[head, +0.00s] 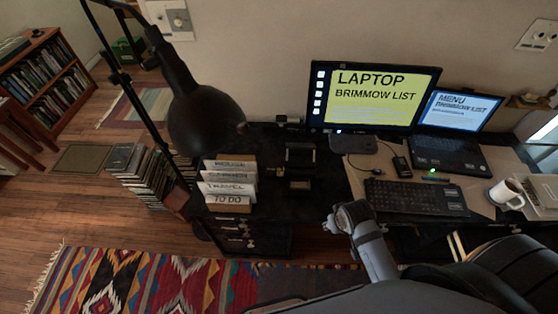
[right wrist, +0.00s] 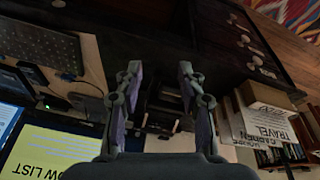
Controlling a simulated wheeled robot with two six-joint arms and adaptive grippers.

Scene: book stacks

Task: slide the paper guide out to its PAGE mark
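A small black device with upright parts (head: 300,157) stands on the dark desk, between the label cards and the monitor. A small tan patch (head: 300,184) shows at its front. I take this device to bear the paper guide, but guide and PAGE mark are too small and dark to make out. In the right wrist view the device (right wrist: 165,118) shows dimly beyond my fingers. My right gripper (right wrist: 157,78) is open and empty, its two fingers apart. In the head view my right gripper (head: 347,216) is near the desk's front edge, right of the device. My left gripper is not in view.
A monitor (head: 376,95), laptop (head: 450,150), keyboard (head: 416,197) and white mug (head: 505,193) stand on the right. Label cards (head: 229,188) stand at the desk's left end, under a black lamp (head: 205,125). Bare desk lies between device and keyboard.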

